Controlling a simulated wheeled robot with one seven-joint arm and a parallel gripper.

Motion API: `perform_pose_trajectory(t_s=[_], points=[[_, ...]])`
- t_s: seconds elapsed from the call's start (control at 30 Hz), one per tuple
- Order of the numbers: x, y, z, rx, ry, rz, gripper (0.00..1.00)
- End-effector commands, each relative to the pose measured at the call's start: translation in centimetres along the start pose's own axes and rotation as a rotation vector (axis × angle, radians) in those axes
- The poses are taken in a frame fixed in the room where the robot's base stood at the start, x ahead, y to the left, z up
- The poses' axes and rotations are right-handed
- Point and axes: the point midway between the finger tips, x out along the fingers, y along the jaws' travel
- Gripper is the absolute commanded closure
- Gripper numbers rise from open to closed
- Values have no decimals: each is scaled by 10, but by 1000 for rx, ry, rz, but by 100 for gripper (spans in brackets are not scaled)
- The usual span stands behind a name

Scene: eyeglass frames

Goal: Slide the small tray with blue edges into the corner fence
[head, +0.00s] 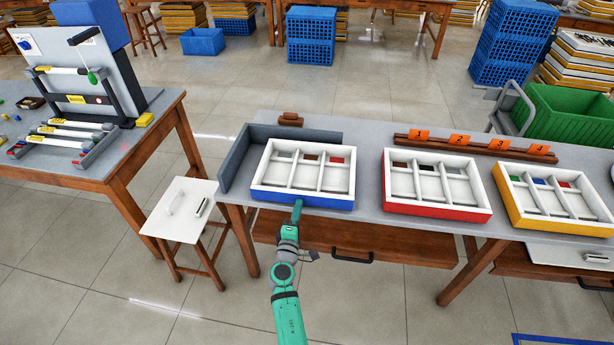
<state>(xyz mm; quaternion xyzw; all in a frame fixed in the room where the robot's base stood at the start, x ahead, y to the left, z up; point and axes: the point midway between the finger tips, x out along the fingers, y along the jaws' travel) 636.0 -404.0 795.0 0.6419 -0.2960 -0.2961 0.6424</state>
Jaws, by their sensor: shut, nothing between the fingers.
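The small tray with blue edges (302,199) lies on the grey table, white inside with compartments. Small dark and red pieces show along its back row. The grey corner fence (236,158) stands at the table's left end, with one wall along the left and one along the back. The tray sits inside the angle of the fence, close to both walls; a narrow strip of table seems to show at its left, and I cannot tell whether it touches the back wall. My gripper (298,205) is shut and empty at the tray's front blue edge, seemingly at or very near it.
A red-edged tray (437,211) and a yellow-edged tray (560,223) lie to the right on the same table (370,200). A rail with numbered orange tags (459,141) stands behind them. A white-topped stool (180,208) is left of the table. A brown block (290,119) lies behind the fence.

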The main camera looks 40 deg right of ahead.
Motion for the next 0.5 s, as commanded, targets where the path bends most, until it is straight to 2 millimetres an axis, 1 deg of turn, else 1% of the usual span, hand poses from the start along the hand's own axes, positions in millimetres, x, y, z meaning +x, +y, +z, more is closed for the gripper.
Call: perform_pose_trajectory(t_s=[0.5], points=[[11,0,1,1,-1,-1,100]])
